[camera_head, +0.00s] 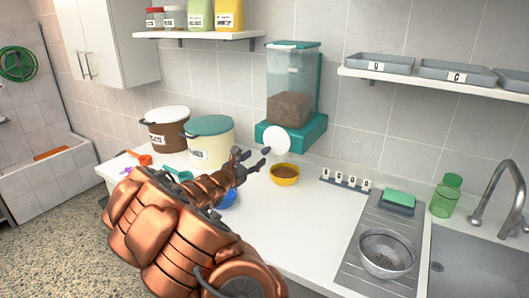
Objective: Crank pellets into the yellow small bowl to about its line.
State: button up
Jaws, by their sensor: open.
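The yellow small bowl (285,181) stands on the white counter in front of the pellet dispenser (304,76). Brown pellets show inside the bowl; I cannot make out its line or judge the level against it. The dispenser has a clear hopper partly filled with brown pellets, on a teal base. A white round disc (277,140), apparently part of the crank, is at its front, with a small dark knob (266,150) on its left. My gripper (254,158) is open with nothing visible in it, left of the bowl and close to the knob. I cannot tell whether it touches the knob.
A cream bin (212,150) and a brown bin (167,134) stand left. Orange (145,159) and teal (180,176) scoops and a partly hidden blue bowl (229,197) lie near my arm. Right are letter tags (345,182), a drainer (371,233) with a metal bowl (387,254), and a sink.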

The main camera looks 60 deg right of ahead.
aim_at(263, 153)
jog(key=shift+d+p, duration=0.95)
jog(key=shift+d, duration=2.5)
grip_shut()
